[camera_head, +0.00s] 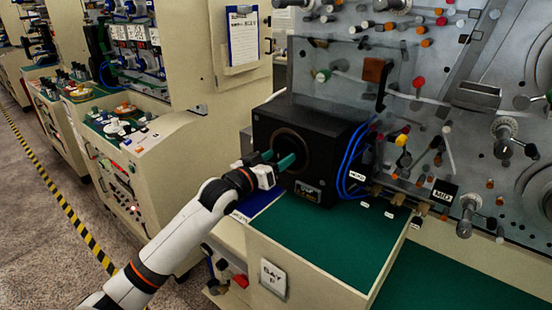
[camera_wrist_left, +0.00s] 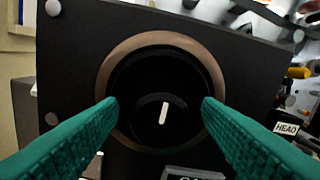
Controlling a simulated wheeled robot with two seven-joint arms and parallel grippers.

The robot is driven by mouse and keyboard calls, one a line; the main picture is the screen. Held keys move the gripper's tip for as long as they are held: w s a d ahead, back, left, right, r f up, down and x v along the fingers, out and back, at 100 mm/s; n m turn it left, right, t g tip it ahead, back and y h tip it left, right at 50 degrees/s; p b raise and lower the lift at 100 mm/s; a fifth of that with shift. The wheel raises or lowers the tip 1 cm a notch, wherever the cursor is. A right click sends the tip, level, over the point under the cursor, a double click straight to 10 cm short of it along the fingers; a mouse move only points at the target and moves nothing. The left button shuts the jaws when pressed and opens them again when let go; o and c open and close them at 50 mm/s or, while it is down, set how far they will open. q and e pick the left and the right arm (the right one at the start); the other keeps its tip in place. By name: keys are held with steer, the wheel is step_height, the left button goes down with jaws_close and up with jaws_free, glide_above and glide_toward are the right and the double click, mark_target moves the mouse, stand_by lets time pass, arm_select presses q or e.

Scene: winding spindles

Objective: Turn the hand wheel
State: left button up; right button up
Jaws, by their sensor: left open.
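The hand wheel (camera_wrist_left: 165,75) is a black round wheel with a brown outer ring and a white mark at its centre, on the front of a black box (camera_wrist_left: 75,55). In the head view the wheel (camera_head: 290,143) is partly covered by my left gripper (camera_head: 277,159), whose arm comes in from the left. In the left wrist view the two green fingers of my left gripper (camera_wrist_left: 160,105) are spread apart, one on each side of the wheel's centre. I cannot tell whether they touch the wheel. My right gripper is not in view.
The box stands on a green worktop (camera_head: 320,235) with blue cables (camera_head: 350,160) at its right side. A grey panel (camera_head: 335,75) with many spindles and knobs rises behind. Another cream machine (camera_head: 150,160) stands to the left. A "HEAD" label (camera_wrist_left: 286,129) sits right of the wheel.

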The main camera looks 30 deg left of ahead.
arm_select(q)
steer(key=c, duration=1)
steer(key=shift+r+m, duration=0.1)
steer(key=shift+m, duration=0.3)
steer(key=shift+m+p, duration=0.3)
steer(key=shift+m, duration=0.3)
steer(key=m+p, duration=0.1)
steer(key=m, duration=0.4)
steer(key=shift+d, duration=0.1)
steer(key=m+p, duration=0.1)
steer(key=m, duration=0.5)
steer(key=shift+m, duration=0.3)
steer(key=m, duration=0.3)
steer(key=shift+d+m, duration=0.1)
steer(key=shift+m, duration=0.2)
steer(key=shift+f+m, duration=0.25)
steer(key=shift+m, duration=1.45)
